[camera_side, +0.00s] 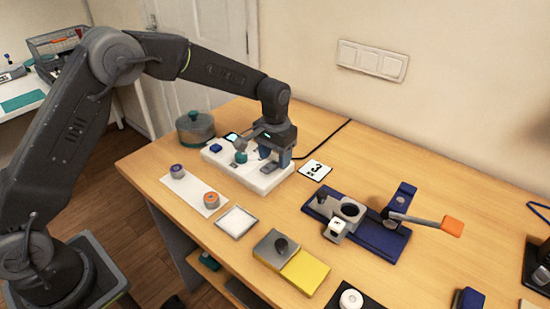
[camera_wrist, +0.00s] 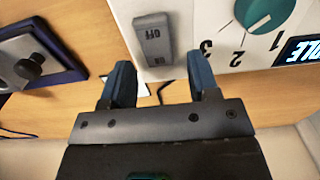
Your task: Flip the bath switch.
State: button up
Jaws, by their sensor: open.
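The bath unit is a white box (camera_side: 262,181) with a teal knob (camera_side: 241,157) and a small display. In the wrist view the white panel (camera_wrist: 205,22) shows a grey switch (camera_wrist: 153,42) with OFF and ON marks, beside the teal knob (camera_wrist: 263,12) with its number dial. The display (camera_wrist: 303,51) reads IDLE. I cannot tell which end of the switch is pressed. My gripper (camera_wrist: 163,78) is open and empty, with its fingers on either side of the ON end in the picture. In the side view my gripper (camera_side: 276,158) is over the box's right end and hides the switch.
A lidded pot (camera_side: 195,127) stands behind the box. A white strip (camera_side: 203,200) with two round pieces lies in front. A marked card (camera_side: 314,169) lies right of the box. A blue fixture (camera_side: 380,236) with an orange-ended lever and a grey-yellow block (camera_side: 305,272) are farther right.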

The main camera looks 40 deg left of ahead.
jog(key=shift+f, duration=0.55)
jog(key=c, duration=0.9)
jog(key=shift+s+r+t, duration=0.15)
jog(key=shift+r+t, duration=0.05)
jog(key=shift+t, duration=0.65)
jog(key=shift+s+r+t, duration=0.15)
jog(key=shift+t, duration=0.7)
jog(key=o, duration=0.9)
